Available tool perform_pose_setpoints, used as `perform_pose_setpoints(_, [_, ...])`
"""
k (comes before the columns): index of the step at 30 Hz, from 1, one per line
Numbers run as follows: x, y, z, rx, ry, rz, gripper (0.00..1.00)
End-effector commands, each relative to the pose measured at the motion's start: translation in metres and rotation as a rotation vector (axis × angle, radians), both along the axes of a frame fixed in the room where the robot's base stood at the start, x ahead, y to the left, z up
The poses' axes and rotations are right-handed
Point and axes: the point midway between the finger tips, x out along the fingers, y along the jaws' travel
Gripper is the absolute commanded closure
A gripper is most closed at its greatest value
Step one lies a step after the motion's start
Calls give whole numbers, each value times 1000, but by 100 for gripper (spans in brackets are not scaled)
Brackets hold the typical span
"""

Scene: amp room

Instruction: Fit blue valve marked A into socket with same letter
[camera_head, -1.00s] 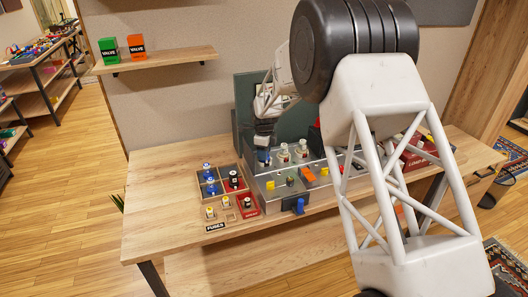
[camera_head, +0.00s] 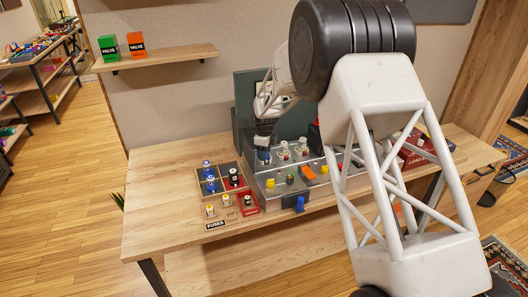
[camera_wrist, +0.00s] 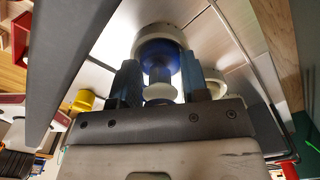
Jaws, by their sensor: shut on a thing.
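My gripper (camera_head: 263,146) is at the left end of the metal amp chassis (camera_head: 268,196), pointing down. It is shut on a blue valve (camera_head: 264,158). In the wrist view, the fingers (camera_wrist: 160,82) stand on either side of the valve's narrow middle, and its wide blue part (camera_wrist: 160,53) is against a pale round socket (camera_wrist: 165,36). I cannot tell whether it is seated in the socket. No letter is readable on the valve or socket.
A wooden tray (camera_head: 222,197) left of the chassis holds two blue valves (camera_head: 210,186) and a dark one. White-topped parts (camera_head: 302,147) stand close right of my gripper. A dark upright panel (camera_head: 243,100) rises behind. The table's left part is clear.

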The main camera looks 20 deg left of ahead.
Motion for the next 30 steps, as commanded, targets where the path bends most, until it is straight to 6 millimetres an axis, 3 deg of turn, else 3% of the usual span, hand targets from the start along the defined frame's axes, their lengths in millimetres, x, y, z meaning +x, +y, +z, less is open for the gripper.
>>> perform_pose_setpoints(10, [0,0,-3,0,0,0,82])
perform_pose_setpoints(11, [0,0,-3,0,0,0,54])
perform_pose_setpoints(16, [0,0,-3,0,0,0,29])
perform_pose_setpoints(30, [0,0,4,0,0,0,29])
